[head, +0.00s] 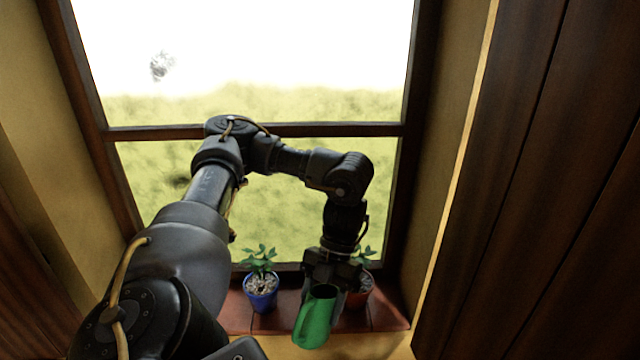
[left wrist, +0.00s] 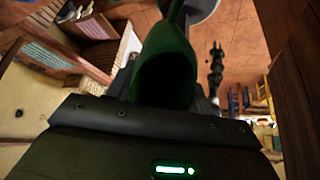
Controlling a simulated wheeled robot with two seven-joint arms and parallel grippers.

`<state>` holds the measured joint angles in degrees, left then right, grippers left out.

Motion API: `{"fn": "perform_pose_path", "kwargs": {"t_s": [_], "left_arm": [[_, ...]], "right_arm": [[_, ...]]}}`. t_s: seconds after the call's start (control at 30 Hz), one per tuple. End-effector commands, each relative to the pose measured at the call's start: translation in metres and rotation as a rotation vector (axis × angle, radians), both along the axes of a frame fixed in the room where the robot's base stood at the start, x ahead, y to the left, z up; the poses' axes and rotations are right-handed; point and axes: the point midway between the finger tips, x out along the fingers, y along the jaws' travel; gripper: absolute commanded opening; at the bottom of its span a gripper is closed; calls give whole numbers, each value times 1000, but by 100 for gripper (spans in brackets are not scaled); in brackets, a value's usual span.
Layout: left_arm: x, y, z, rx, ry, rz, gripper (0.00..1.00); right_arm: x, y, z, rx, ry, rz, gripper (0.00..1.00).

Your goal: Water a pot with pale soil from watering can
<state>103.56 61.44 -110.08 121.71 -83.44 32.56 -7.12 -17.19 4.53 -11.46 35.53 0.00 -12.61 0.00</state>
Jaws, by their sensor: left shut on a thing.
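My left gripper (head: 332,272) is shut on the green watering can (head: 316,322) and holds it at the front of the windowsill. The can's dark open mouth faces up toward the head camera. The can also fills the upper middle of the left wrist view (left wrist: 165,65). A blue pot (head: 262,298) with a leafy plant and pale, greyish soil stands on the sill, left of the can and apart from it. A reddish pot (head: 358,298) with a plant stands to the right, partly behind my gripper. Its soil is mostly hidden, so I cannot tell its shade.
The red-brown tiled windowsill (head: 392,317) is bare left of the blue pot and at its right end. The window frame (head: 270,131) stands behind the pots. Dark wooden panels (head: 530,190) rise on the right. In the left wrist view, blue chairs (left wrist: 236,103) stand farther off.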

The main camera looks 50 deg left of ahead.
Motion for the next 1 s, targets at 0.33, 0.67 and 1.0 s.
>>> {"fn": "perform_pose_path", "kwargs": {"t_s": [0.33, 0.67, 1.0], "left_arm": [[3, 0, 11, -28, 64, -6, 11], [5, -1, 17, -45, 97, -7, 11], [5, -1, 17, -47, 101, -8, 11]], "right_arm": [[0, 0, 0, 0, 0, 0, 36], [0, -1, 0, -1, 0, 0, 36], [0, -1, 0, -1, 0, 0, 36]]}}
